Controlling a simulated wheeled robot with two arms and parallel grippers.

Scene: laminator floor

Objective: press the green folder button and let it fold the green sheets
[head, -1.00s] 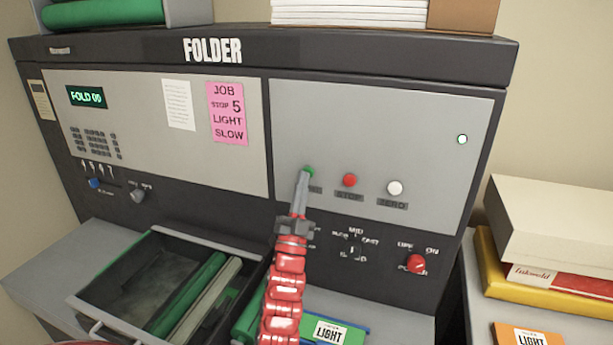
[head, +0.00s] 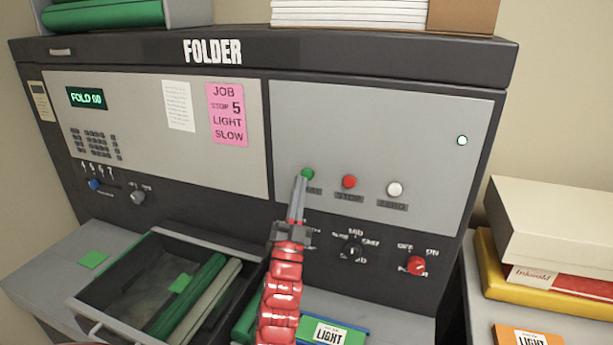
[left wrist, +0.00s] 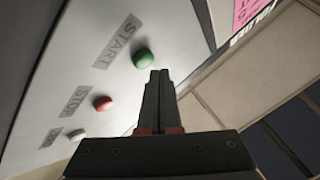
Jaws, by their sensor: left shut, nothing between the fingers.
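The folder (head: 385,115) faces me, with a green button (head: 307,174) on its right panel. The green button also shows in the left wrist view (left wrist: 144,58), beside the word START. My left gripper (head: 300,182) is shut and empty, with its fingertips just below the button in the head view. The tips show close to it in the left wrist view (left wrist: 159,74); I cannot tell whether they touch it. One small green sheet (head: 93,260) lies on the grey ledge at left, and another (head: 180,283) is in the open tray (head: 122,270). My right gripper is out of view.
A red button (head: 349,182) and a white button (head: 394,189) sit right of the green one. Below are a speed knob (head: 352,251) and a red power knob (head: 416,265). The display (head: 86,98) is lit. Boxes (head: 560,230) stand at right.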

